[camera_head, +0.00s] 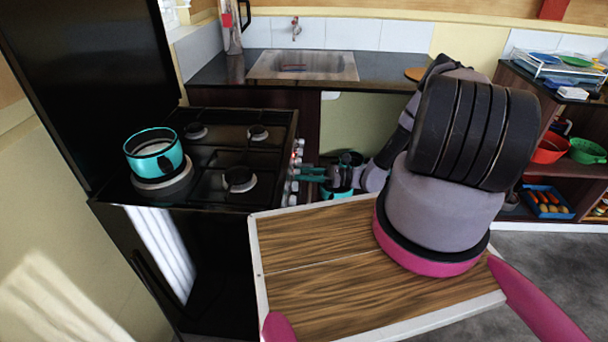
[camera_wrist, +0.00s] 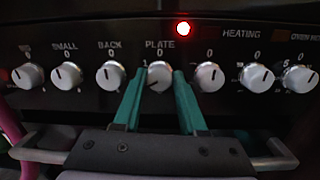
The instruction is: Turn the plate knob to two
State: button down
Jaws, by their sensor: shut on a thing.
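The plate knob (camera_wrist: 158,80) is a round pale knob under the label PLATE on the black control panel (camera_wrist: 230,60) in the wrist view. Its dark pointer mark slants to the lower left, away from the 0 above it. My gripper (camera_wrist: 161,73) has green fingers, one on each side of this knob, and is shut on it. In the head view my gripper (camera_head: 303,173) reaches the front of the stove (camera_head: 222,160) from the right. The plate knob is too small there to tell apart. Figures around it are partly hidden by the fingers.
Several other knobs sit close on both sides, among them the BACK knob (camera_wrist: 110,75) and the HEATING knob (camera_wrist: 257,76). A red lamp (camera_wrist: 183,28) glows above. An oven handle (camera_wrist: 40,150) runs below. A teal pot (camera_head: 154,154) stands on the stove's left side.

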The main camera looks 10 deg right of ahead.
jog(key=shift+f, duration=0.1)
dwell(0.4)
jog(key=shift+c, duration=2.3)
grip_release()
jog(key=shift+d, duration=0.1)
jog(key=v, duration=1)
jog(key=shift+d, duration=0.3)
jog(key=shift+s, duration=0.1)
